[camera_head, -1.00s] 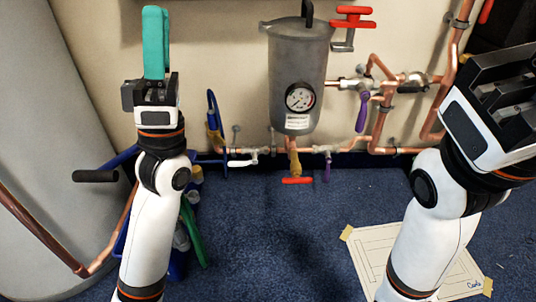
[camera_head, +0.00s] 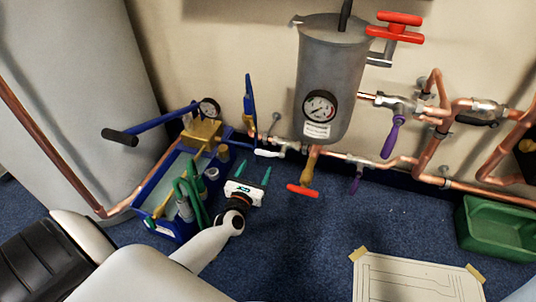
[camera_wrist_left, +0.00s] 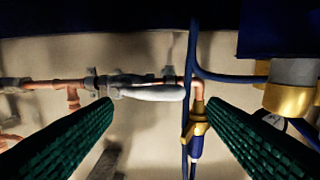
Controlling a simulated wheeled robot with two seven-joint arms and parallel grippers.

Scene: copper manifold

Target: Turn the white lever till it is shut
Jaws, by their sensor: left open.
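The white lever (camera_head: 268,153) sits on a valve in the low copper pipe by the wall, left of the grey vessel, and lies roughly along the pipe. It also shows in the left wrist view (camera_wrist_left: 152,93), with its free end to the right. My left gripper (camera_head: 253,170) is open, its two green fingers pointing at the wall just in front of the lever. In the left wrist view my fingers (camera_wrist_left: 158,108) stand either side of the lever, with nothing between them; contact is not visible. My right gripper is out of view.
Right are the grey vessel (camera_head: 326,75), a red-handled valve (camera_head: 303,190), purple levers (camera_head: 392,138) and a green tray (camera_head: 495,232).

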